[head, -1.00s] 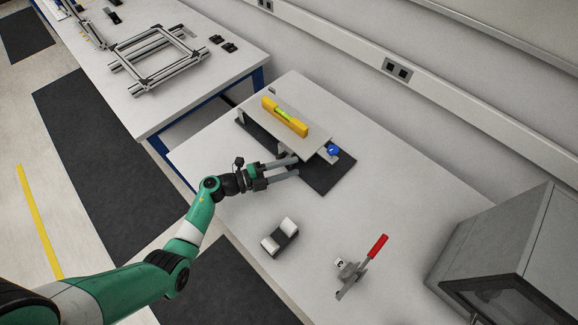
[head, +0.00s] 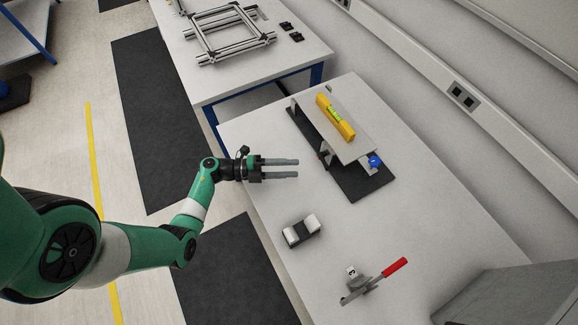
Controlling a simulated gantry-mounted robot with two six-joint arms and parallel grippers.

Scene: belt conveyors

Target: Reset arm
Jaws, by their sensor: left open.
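My left gripper (head: 298,168) is open and empty, its two grey fingers pointing right over the left part of the white table (head: 262,135). Its green arm comes in from the left. The fingertips are apart from the grey plate fixture (head: 358,146), which stands to their right on a black base mat (head: 362,186). A yellow spirit level (head: 335,117) lies on the plate. A blue knob (head: 374,161) shows at the plate's near right end. My right gripper is not in view.
A black and white block (head: 301,230) and a red-handled toggle clamp (head: 372,281) stand on the table nearer me. A grey box (head: 510,295) fills the lower right corner. Another table with an aluminium frame (head: 228,34) stands behind. The table between gripper and block is clear.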

